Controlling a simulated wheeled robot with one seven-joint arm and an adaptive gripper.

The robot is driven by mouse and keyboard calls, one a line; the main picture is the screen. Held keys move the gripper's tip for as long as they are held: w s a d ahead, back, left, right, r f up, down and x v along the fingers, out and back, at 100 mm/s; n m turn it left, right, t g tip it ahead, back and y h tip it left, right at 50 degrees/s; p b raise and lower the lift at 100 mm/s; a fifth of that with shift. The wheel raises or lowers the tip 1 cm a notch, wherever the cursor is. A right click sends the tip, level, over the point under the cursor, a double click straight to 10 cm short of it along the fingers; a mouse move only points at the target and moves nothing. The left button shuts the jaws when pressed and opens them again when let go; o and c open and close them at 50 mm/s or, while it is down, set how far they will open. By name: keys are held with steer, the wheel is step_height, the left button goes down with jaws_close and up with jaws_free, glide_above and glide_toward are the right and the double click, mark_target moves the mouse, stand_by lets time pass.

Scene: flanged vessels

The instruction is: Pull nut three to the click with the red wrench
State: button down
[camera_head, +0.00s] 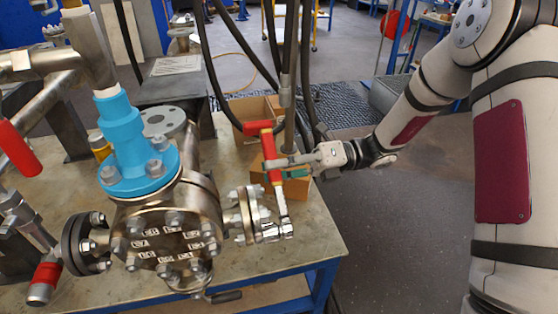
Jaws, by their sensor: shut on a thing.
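The red wrench (267,148) stands nearly upright to the right of the vessel, with a red crossbar at its top and a silver shaft below. My gripper (276,162) reaches in from the right and is shut on the wrench's red handle. The wrench's silver head (284,229) is down beside the vessel's small right side flange (246,214); whether it sits on a nut cannot be told. The round front cover (166,240) carries a ring of bolts with small white number tags. The tags are too small to read surely, so nut three cannot be picked out.
A light blue flanged neck (133,143) rises from the vessel. Pipes with red ends (44,276) crowd the left. Cardboard boxes (259,108) and hanging dark hoses are behind the wrench. The workbench (318,236) ends just right of the wrench, with open floor beyond.

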steer(key=shift+w+d+f+m, duration=0.45)
steer(key=shift+d, duration=0.3)
steer(key=shift+w+d+f+m, duration=0.4)
steer(key=shift+d+f+m, duration=0.1)
steer(key=shift+d, duration=0.25)
steer(key=shift+w+d+f+m, duration=0.4)
steer(key=shift+w+d+m, duration=0.05)
steer(key=shift+d, duration=0.3)
